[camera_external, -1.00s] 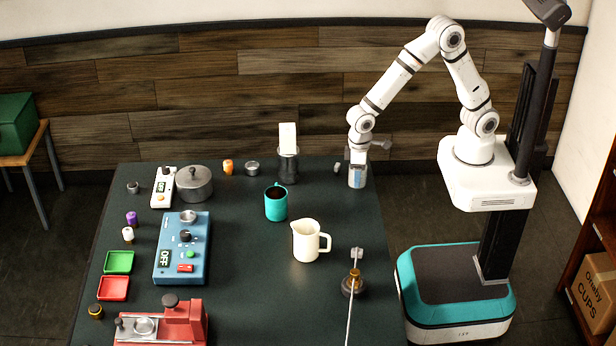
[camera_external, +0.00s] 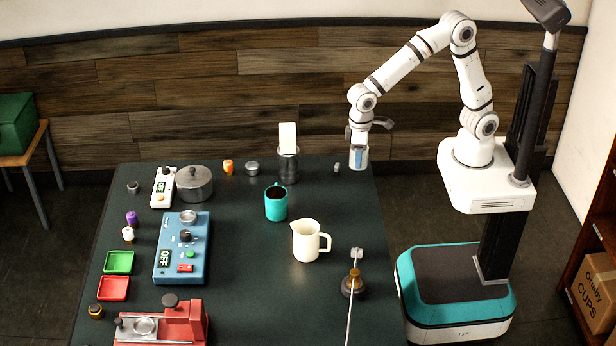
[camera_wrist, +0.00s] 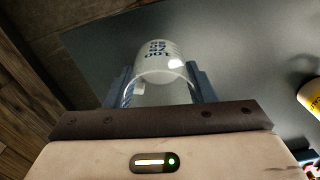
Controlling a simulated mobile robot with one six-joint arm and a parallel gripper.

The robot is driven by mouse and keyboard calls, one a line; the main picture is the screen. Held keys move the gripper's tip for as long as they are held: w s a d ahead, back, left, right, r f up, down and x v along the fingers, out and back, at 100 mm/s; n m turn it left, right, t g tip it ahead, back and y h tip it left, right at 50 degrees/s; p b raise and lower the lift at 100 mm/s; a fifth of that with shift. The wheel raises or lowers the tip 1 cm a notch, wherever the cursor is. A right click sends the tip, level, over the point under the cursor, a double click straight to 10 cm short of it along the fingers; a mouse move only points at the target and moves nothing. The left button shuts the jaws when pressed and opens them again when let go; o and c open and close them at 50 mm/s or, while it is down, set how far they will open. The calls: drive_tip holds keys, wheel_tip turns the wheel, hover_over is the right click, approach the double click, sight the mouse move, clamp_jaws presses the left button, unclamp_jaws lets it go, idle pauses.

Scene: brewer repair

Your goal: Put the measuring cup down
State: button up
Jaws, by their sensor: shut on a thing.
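The measuring cup (camera_external: 360,161) is a small clear cup with blue markings, at the far right corner of the dark table. My gripper (camera_external: 358,148) points down and is shut on it from above. In the wrist view the cup (camera_wrist: 160,66) sits between the two blue-grey fingers of my gripper (camera_wrist: 162,88), its printed numbers facing the camera. The cup looks upright. Whether its base touches the table or hangs just above it is hard to tell.
A small grey item (camera_external: 337,168) lies just left of the cup. A dark canister with a white card (camera_external: 288,165) stands further left. A teal mug (camera_external: 276,203) and a cream pitcher (camera_external: 307,242) are nearer the front. The table (camera_external: 345,205) is bare just in front of the cup.

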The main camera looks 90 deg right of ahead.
drive_tip(key=w+a+r, duration=0.1)
drive_tip(key=w+r+n, duration=0.1)
drive_tip(key=shift+a+r+b, duration=0.3)
drive_tip(key=shift+a, duration=0.1)
drive_tip(key=w+a+n+b, duration=0.1)
drive_tip(key=w+a+n, duration=0.4)
drive_tip(key=w+a, duration=0.4)
drive_tip(key=shift+n, duration=0.3)
drive_tip(key=f, duration=0.6)
drive_tip(key=s+a+f, duration=0.1)
drive_tip(key=f, duration=0.2)
drive_tip(key=shift+a+f+p, duration=0.1)
drive_tip(key=shift+f+p, duration=0.3)
drive_tip(key=shift+f, duration=0.25)
drive_tip(key=o, duration=1)
drive_tip(key=shift+r, duration=0.1)
drive_tip(key=shift+c, duration=0.2)
